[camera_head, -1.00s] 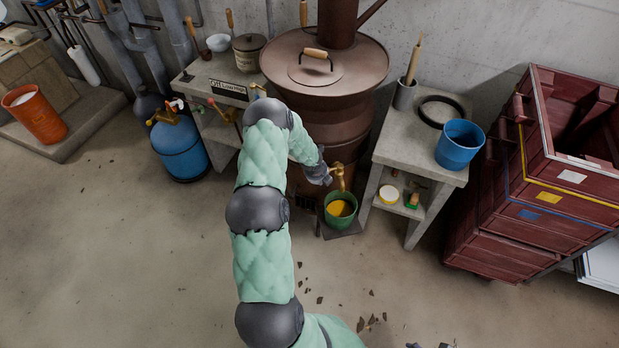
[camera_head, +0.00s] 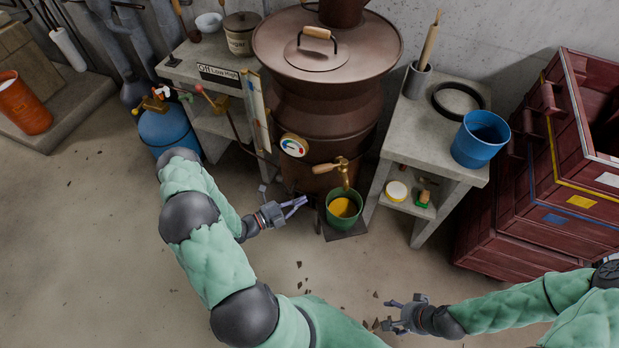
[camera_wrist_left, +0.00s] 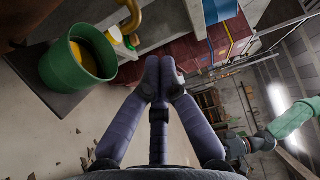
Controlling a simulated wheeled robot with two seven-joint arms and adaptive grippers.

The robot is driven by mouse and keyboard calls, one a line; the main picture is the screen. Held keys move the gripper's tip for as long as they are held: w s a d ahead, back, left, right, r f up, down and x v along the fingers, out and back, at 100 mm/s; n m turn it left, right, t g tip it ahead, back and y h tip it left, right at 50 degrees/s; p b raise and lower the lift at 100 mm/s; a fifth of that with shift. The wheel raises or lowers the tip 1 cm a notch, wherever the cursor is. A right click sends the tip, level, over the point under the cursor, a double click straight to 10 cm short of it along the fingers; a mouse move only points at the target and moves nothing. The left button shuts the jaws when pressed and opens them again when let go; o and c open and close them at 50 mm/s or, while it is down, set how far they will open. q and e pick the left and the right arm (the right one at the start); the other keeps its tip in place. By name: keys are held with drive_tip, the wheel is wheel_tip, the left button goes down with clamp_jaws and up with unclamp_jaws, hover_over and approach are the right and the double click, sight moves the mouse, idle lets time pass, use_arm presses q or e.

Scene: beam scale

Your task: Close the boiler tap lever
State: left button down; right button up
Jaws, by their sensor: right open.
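The boiler (camera_head: 330,110) is a large brown metal vessel. Its brass tap (camera_head: 343,171) is on the lower front, with a wooden-handled lever (camera_head: 325,168) turned out sideways to the left. A green bucket (camera_head: 344,222) holding yellow-orange liquid stands below the spout; it also shows in the left wrist view (camera_wrist_left: 92,77). My left gripper (camera_head: 303,203) is left of the bucket and below the lever, apart from both. Its fingertips look together and empty in the left wrist view (camera_wrist_left: 159,62). My right gripper (camera_head: 388,314) is open and empty above the floor, lower right.
A gauge (camera_head: 293,145) sits on the boiler left of the tap. A concrete table (camera_head: 415,130) with a blue bucket (camera_head: 480,140) stands right, beside red crates (camera_head: 540,190). A blue gas cylinder (camera_head: 172,130) stands left. The floor in front is mostly clear.

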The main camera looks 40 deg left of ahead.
sight(330, 167)
use_arm(q)
drive_tip(key=w+d+b, duration=0.1)
drive_tip(key=w+b, duration=0.2)
drive_tip(key=w, duration=0.8)
drive_tip(key=shift+w, duration=0.25)
drive_tip(key=shift+r, duration=0.1)
